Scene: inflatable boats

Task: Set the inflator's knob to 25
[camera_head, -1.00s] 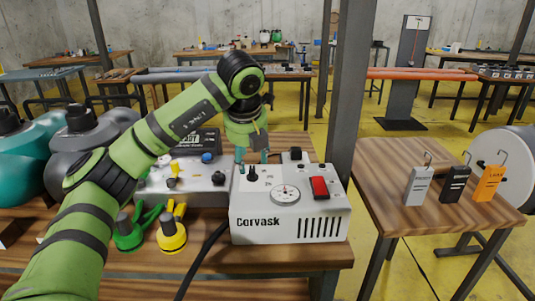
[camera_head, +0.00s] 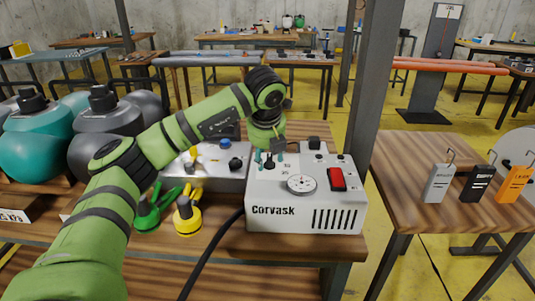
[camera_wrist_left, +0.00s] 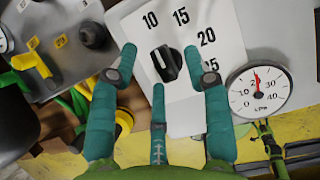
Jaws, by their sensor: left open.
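The inflator (camera_head: 305,218) is a white box marked "Corvask" on the wooden table. Its small black knob (camera_head: 268,163) is at the top left of the panel. In the left wrist view the knob (camera_wrist_left: 167,64) has a white line and printed numbers 10, 15, 20 and a partly covered 25 around it; I cannot tell which number the line marks. My left gripper (camera_head: 270,157) is open above the knob, pointing down. In the wrist view its teal fingers (camera_wrist_left: 168,72) stand around the knob, with visible gaps. My right gripper is out of view.
A round gauge (camera_head: 301,184) and a red switch (camera_head: 337,179) are on the inflator's panel. A grey device (camera_head: 223,176) and green and yellow nozzles (camera_head: 187,215) lie left. A dark post (camera_head: 372,90) rises behind. A side table holds grey, black and orange tags (camera_head: 515,184).

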